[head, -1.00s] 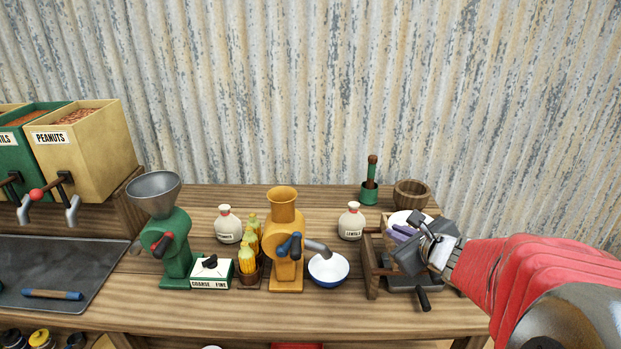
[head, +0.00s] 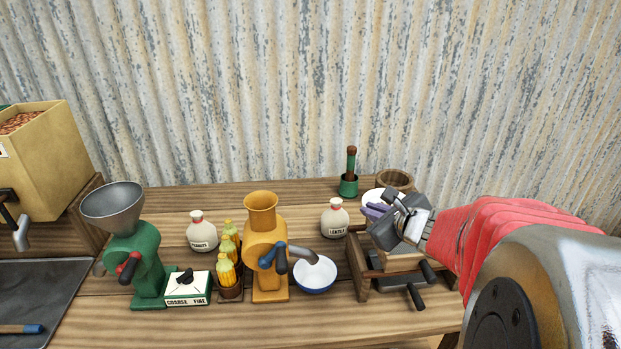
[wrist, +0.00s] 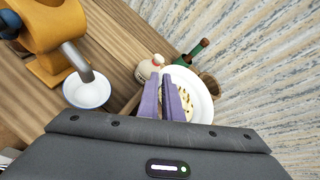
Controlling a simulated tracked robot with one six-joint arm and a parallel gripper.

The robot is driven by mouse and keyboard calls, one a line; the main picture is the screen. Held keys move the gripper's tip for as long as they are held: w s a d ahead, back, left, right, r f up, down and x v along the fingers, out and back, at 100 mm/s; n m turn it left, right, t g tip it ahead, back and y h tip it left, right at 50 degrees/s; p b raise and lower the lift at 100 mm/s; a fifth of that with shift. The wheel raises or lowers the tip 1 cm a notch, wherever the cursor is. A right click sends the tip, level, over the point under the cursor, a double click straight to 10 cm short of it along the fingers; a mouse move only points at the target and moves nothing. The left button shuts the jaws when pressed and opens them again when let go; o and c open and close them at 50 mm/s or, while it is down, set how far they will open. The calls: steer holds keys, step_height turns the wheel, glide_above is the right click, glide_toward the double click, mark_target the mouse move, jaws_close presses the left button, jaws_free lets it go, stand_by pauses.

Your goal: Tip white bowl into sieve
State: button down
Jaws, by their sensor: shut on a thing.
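The white bowl (wrist: 202,88) is in the purple fingers of my gripper (wrist: 167,80). Brownish bits show inside it in the wrist view. In the head view, the white bowl (head: 372,196) is partly hidden behind my gripper (head: 376,211). My gripper is shut on its near side and holds it above the back of a wooden frame. This wooden frame (head: 362,280), with dark crank handles, stands at the right of the bench and seems to be the sieve. My gripper and wrist hide much of its top.
A yellow grinder (head: 264,245) has its spout over a blue-and-white bowl (head: 315,278) left of the frame. A labelled jar (head: 334,220), a green pestle holder (head: 348,187) and a wooden mortar (head: 396,180) stand close behind. The front of the bench is clear.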

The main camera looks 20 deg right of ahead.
steer(key=shift+d, duration=0.15)
steer(key=shift+s+d+r+m+t+y, duration=0.15)
steer(key=shift+d+r+m+t+y, duration=0.15)
steer(key=shift+d+m+y, duration=0.25)
steer(key=shift+s+d+r+m+t+y, duration=0.15)
steer(key=shift+d+r+m+t+y, duration=0.15)
steer(key=shift+m, duration=0.35)
steer(key=shift+s+d+r+m+t+y, duration=0.15)
steer(key=shift+d+r+m+t+y, duration=0.4)
steer(key=shift+m, duration=0.3)
steer(key=shift+s+d+r+m+t+y, duration=0.15)
steer(key=shift+d+r+m+t+y, duration=0.2)
steer(key=shift+d+r+m+y, duration=0.4)
steer(key=shift+s+d+f+m+t+y, duration=0.1)
steer(key=shift+s+d+m+t+y, duration=0.1)
steer(key=shift+d+m+t, duration=0.35)
steer(key=shift+s+d+m+t+y, duration=0.1)
steer(key=shift+s+d+m+t, duration=0.15)
steer(key=shift+d+m, duration=0.5)
steer(key=shift+s+d+m+t, duration=0.1)
steer(key=shift+d+m+t, duration=0.25)
steer(key=shift+m, duration=0.35)
steer(key=s+d+f+m+t+h, duration=0.2)
steer(key=d+m+t, duration=0.2)
steer(key=d+m, duration=0.5)
steer(key=shift+s+m+t, duration=0.3)
steer(key=shift+m+t, duration=0.05)
steer(key=shift+m, duration=0.35)
